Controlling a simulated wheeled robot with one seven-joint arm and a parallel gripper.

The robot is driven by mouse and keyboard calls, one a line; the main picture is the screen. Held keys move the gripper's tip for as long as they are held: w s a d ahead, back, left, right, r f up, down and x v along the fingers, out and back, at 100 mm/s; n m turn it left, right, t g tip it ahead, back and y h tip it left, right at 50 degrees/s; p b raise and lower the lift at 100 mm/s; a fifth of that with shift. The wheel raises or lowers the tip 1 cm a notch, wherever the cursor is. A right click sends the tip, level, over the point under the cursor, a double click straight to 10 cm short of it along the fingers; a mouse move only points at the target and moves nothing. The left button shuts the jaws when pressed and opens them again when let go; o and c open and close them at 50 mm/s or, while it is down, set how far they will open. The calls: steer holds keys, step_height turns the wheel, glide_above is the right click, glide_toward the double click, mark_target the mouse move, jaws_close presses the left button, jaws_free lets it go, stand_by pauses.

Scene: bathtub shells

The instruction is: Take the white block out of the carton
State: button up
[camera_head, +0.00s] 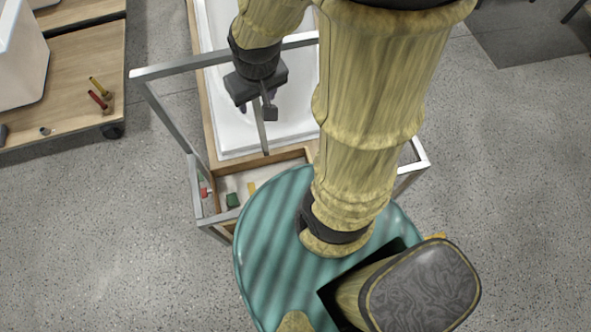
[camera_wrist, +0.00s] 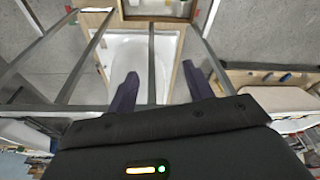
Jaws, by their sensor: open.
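A shallow wooden-rimmed box (camera_head: 287,157) lies at the near end of the white tub, partly covered by my own body in the head view. It may be the carton; I cannot tell. It holds a small green piece (camera_head: 232,200) and a yellow piece (camera_head: 251,187) on a pale floor. The box also shows at the top edge of the wrist view (camera_wrist: 123,10). I cannot make out a white block in either view. My gripper (camera_head: 262,108) hangs over the tub, apart from the box.
The white bathtub shell (camera_head: 230,128) sits in a wooden surround. A grey metal frame (camera_head: 168,70) runs around and above it. A wooden cart (camera_head: 75,75) with a white shell and red and yellow handled items stands at left. Speckled floor is open at right.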

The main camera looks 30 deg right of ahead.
steer(key=o, duration=1)
steer(key=shift+n+g, duration=0.5)
steer(key=f+b, duration=0.2)
steer(key=f, duration=0.1)
steer(key=f+b, duration=0.2)
steer(key=shift+w+a+f, duration=0.15)
steer(key=shift+w+f, duration=0.1)
steer(key=shift+w, duration=0.15)
steer(key=shift+c, duration=0.2)
steer(key=n+g+h+b, duration=0.5)
steer(key=n+h+b, duration=0.85)
steer(key=b, duration=3.05)
glide_toward(295, 179)
steer(key=shift+y, duration=0.25)
steer(key=v, duration=0.5)
steer(key=shift+w+a+r, duration=0.1)
steer(key=shift+w+r, duration=0.05)
steer(key=shift+w, duration=0.05)
steer(key=shift+r, duration=0.1)
steer(key=b+x, duration=0.2)
steer(key=x, duration=1)
steer(key=shift+s, duration=0.15)
